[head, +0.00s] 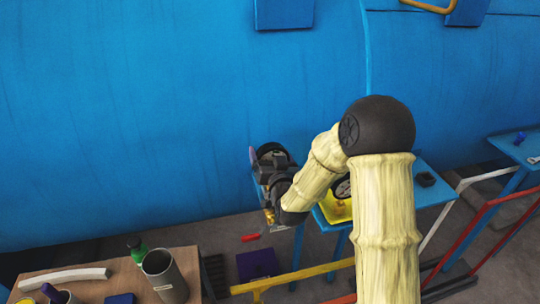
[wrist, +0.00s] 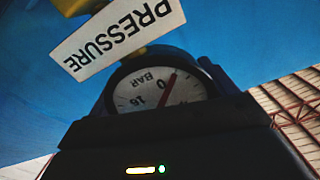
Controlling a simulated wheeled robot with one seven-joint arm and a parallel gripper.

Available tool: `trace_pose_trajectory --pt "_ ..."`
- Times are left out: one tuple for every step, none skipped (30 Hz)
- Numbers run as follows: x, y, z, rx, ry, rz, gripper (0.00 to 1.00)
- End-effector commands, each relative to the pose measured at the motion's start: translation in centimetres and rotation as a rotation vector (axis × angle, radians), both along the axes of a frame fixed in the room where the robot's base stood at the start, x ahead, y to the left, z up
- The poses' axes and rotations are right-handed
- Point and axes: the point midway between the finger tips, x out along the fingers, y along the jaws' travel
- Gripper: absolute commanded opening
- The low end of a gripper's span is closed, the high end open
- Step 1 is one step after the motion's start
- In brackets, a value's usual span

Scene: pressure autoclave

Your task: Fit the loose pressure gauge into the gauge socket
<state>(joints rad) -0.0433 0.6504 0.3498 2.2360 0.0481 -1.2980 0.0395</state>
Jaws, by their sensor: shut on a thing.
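The loose pressure gauge (wrist: 160,91) has a round white dial, a dark rim and a red needle near 0; it appears upside down in the wrist view. My gripper (wrist: 160,115) is shut on it, with dark jaws at the sides of the rim. A white PRESSURE plate (wrist: 118,35) lies just past the gauge, with yellow-brass metal (wrist: 85,5) behind it. The plate hides where the gauge's stem ends, so I cannot tell whether it sits in the socket. In the head view my gripper (head: 265,190) is near the blue vessel, above a brass fitting (head: 268,215); the held gauge is mostly hidden.
A blue bench holds a yellow tray (head: 328,213) with a dark-rimmed round item (head: 343,187), partly behind my arm. The big blue vessel (head: 180,110) fills the back. A brown table (head: 110,265) with a grey cylinder (head: 164,277) stands left. Yellow and red rails run in front.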

Motion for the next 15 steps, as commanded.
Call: trace_pose_trajectory --pt "0.02 0.02 -0.06 0.001 -0.003 0.0 0.46" --pt "0.02 0.01 -0.11 0.001 -0.003 0.0 0.46" --pt "0.02 0.01 -0.18 0.001 -0.003 0.0 0.46" --pt "0.02 0.02 -0.24 0.001 -0.003 0.0 0.46" --pt "0.01 0.02 -0.3 0.001 -0.003 0.0 0.46" --pt "0.04 -0.02 -0.36 0.001 -0.003 -0.001 0.46" --pt "0.05 -0.05 -0.41 0.001 -0.004 -0.001 0.46" --pt "0.04 -0.06 -0.47 0.001 -0.003 -0.001 0.46" --pt "0.03 -0.03 -0.54 0.001 -0.003 -0.001 0.46" --pt "0.02 0.0 -0.59 0.001 -0.003 0.0 0.46" --pt "0.02 0.01 -0.64 0.001 -0.003 0.0 0.46" --pt "0.02 0.02 -0.71 0.001 -0.003 0.0 0.46" --pt "0.02 0.01 -0.75 0.001 -0.003 0.0 0.46" --pt "0.0 0.08 -0.79 0.001 -0.003 0.001 0.46" --pt "-0.01 0.12 -0.82 0.001 -0.004 0.002 0.46"
